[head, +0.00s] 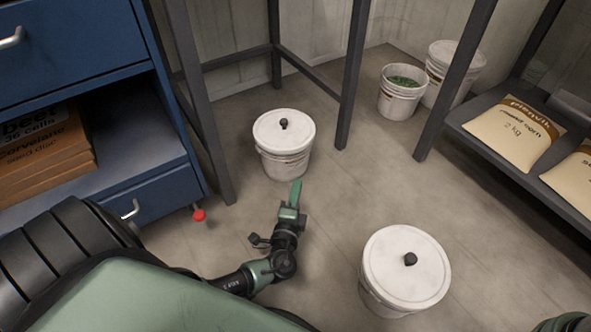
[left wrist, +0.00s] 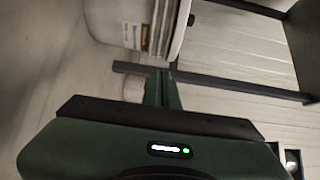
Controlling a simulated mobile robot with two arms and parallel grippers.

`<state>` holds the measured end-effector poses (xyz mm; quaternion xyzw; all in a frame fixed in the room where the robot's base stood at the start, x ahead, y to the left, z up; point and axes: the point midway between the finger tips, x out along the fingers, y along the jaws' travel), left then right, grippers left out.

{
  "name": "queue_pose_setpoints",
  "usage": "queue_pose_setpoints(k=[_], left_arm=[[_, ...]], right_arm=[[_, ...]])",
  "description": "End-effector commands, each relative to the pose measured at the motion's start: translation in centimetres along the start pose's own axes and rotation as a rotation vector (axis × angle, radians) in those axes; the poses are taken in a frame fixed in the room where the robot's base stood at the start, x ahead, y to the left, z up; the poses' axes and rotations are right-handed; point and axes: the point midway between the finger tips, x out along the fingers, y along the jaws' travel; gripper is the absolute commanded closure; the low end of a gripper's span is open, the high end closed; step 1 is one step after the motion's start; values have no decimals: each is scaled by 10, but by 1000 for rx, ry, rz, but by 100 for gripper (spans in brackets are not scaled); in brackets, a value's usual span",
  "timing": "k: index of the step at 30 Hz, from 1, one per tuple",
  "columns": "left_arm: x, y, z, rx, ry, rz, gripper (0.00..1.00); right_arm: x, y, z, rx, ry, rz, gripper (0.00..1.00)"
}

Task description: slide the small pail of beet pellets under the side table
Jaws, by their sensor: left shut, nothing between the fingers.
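A small white lidded pail (head: 284,150) with a black knob stands upright on the floor, at the opening between two dark legs of the side table (head: 350,75). Its labelled side shows at the top of the left wrist view (left wrist: 110,25). Its contents are hidden, and I cannot read its label. My left gripper (head: 296,187) is shut and empty, low in front of this pail, fingers pointing at it. In the left wrist view the closed fingers (left wrist: 161,88) end near the pail; I cannot tell whether they touch. My right gripper is not in view.
Another lidded pail (head: 405,270) stands at front right. An open pail with green contents (head: 398,95) and a white pail (head: 455,70) stand at the back. A blue cabinet (head: 160,200) is left; a shelf with bags (head: 480,105) is right.

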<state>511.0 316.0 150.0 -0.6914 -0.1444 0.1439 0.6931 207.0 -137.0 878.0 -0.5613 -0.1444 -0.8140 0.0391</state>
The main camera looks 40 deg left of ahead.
Motion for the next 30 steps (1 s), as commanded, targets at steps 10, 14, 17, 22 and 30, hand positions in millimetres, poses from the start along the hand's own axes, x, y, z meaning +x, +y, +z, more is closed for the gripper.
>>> queue_pose_setpoints(k=[10, 14, 17, 22, 30], left_arm=[[73, 4, 6, 0, -2, -2, 100], [85, 2, 19, 0, 0, -1, 100], [91, 1, 24, -1, 0, 0, 100], [94, 0, 28, -2, 1, 0, 100], [94, 0, 28, -2, 1, 1, 100]], right_arm=[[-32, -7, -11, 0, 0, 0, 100], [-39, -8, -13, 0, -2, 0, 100], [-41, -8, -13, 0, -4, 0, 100], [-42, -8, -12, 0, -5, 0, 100], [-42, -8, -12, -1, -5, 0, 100]])
